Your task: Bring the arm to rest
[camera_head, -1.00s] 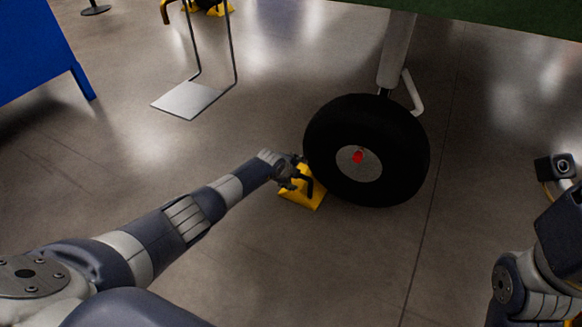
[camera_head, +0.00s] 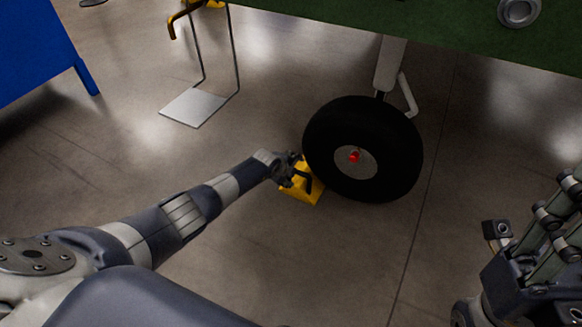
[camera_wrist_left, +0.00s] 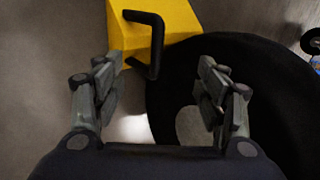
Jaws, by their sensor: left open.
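My left arm reaches out to a yellow wheel chock (camera_head: 306,193) with a black bent handle, on the floor against the left side of a black tyre (camera_head: 327,130). My left gripper (camera_head: 294,172) is at the chock's handle in the head view. In the left wrist view the gripper (camera_wrist_left: 158,72) has its fingers wide apart. The chock (camera_wrist_left: 190,20) is ahead of it, and the black handle's end (camera_wrist_left: 151,70) lies between the fingers without visible contact. My right gripper (camera_head: 552,235) is raised at the right edge, partly cut off, its fingertips unclear.
A strut (camera_head: 391,65) rises from the wheel to a green surface (camera_head: 450,25) overhead. A stand with a pale base plate (camera_head: 196,107) and thin rods is at the back left. A blue cabinet (camera_head: 35,50) is at the far left. The floor left of the chock is clear.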

